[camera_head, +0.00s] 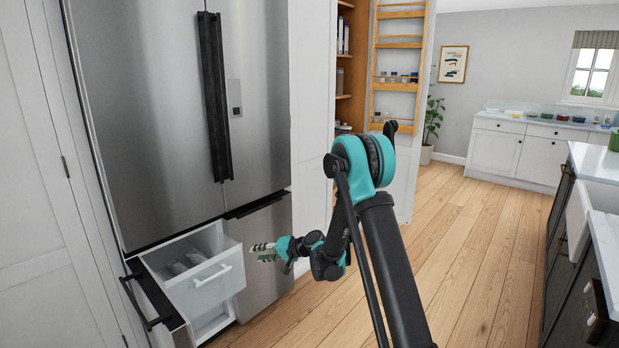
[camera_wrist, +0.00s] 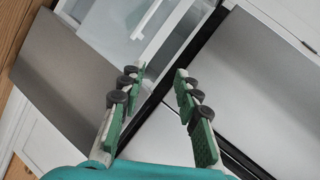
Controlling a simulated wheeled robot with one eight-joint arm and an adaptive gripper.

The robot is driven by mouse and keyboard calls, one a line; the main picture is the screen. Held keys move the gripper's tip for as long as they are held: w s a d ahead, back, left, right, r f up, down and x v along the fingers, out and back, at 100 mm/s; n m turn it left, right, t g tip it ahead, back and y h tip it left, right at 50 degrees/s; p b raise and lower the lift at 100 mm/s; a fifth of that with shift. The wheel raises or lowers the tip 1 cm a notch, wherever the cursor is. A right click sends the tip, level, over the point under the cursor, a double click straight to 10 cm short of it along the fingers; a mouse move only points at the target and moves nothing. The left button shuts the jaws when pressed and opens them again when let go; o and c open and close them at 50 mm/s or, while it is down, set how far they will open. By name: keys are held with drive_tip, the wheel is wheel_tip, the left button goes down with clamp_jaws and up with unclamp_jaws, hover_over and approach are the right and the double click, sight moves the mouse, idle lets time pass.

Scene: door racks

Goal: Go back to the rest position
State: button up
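My gripper (camera_head: 262,252) is just right of the pulled-out white drawer (camera_head: 206,272) at the bottom left of the steel fridge (camera_head: 160,110). It points left toward the drawer's front and its white handle (camera_head: 212,276). In the wrist view my gripper (camera_wrist: 160,85) has its two green-padded fingers apart, with nothing between them. The drawer handle (camera_wrist: 157,33) shows beyond the left finger there, apart from the fingers as far as I can tell. My arm reaches from the bottom of the head view toward the fridge.
The lower left fridge door (camera_head: 150,300) with a black handle stands open. A pantry rack (camera_head: 400,60) is open at the back. A dark-fronted counter (camera_head: 590,230) stands at the right. The wooden floor (camera_head: 470,250) between is clear. A potted plant (camera_head: 432,120) stands far back.

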drive_tip(key=s+d+r+h, duration=0.3)
drive_tip(key=s+d, duration=0.4)
drive_tip(key=d, duration=0.3)
drive_tip(key=s+d+r+h, duration=0.3)
drive_tip(key=s+d, duration=0.5)
drive_tip(key=d, duration=0.1)
drive_tip(key=s+d+f+h, duration=0.1)
drive_tip(key=s+d+h, duration=0.2)
drive_tip(key=s+d, duration=0.6)
drive_tip(key=s+d+f+g+h, duration=0.1)
drive_tip(key=s+d+f+h, duration=0.1)
drive_tip(key=s+d, duration=0.7)
drive_tip(key=shift+s+n+h, duration=0.4)
drive_tip(key=shift+s+h, duration=0.2)
drive_tip(key=shift+s, duration=0.6)
drive_tip(key=shift+f, duration=0.1)
